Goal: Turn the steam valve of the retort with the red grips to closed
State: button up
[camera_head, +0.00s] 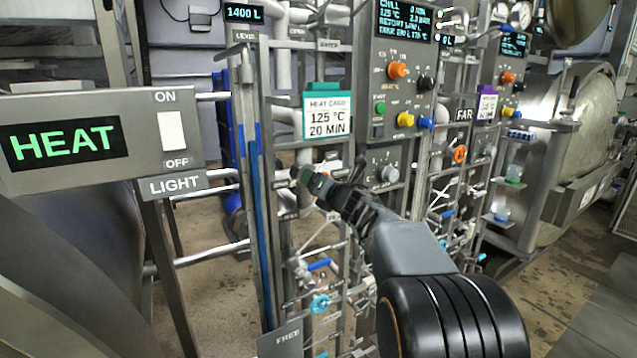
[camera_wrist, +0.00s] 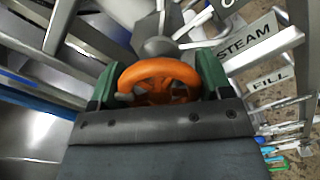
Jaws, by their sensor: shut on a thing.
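An orange handwheel (camera_wrist: 160,80) sits between the green-tipped fingers of my gripper (camera_wrist: 158,90) in the wrist view. The fingers are shut on its rim, one on each side. A grey stem and pipe fitting (camera_wrist: 165,45) show behind the wheel, and a plate reading STEAM (camera_wrist: 245,45) stands to its upper right. In the head view my gripper (camera_head: 315,182) reaches the pipe rack below the HEAT CARD sign (camera_head: 327,115), and the wheel is mostly hidden there. I cannot make out red grips on a retort, nor the valve's open or closed position.
A control panel (camera_head: 398,85) with knobs stands behind my arm. Another orange wheel (camera_head: 460,154) is on the rack farther right, near a retort (camera_head: 585,110). A FILL plate (camera_wrist: 270,80) is close on the right.

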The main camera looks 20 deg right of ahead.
jog(key=shift+f+m+p, duration=0.15)
jog(key=shift+m+p, duration=5.6)
jog(key=shift+m, duration=7.25)
jog(key=o, duration=0.9)
jog(key=s, duration=0.4)
jog(key=s+d+b, duration=0.1)
jog(key=s, duration=0.8)
jog(key=shift+s+d, duration=0.2)
jog(key=shift+s, duration=0.2)
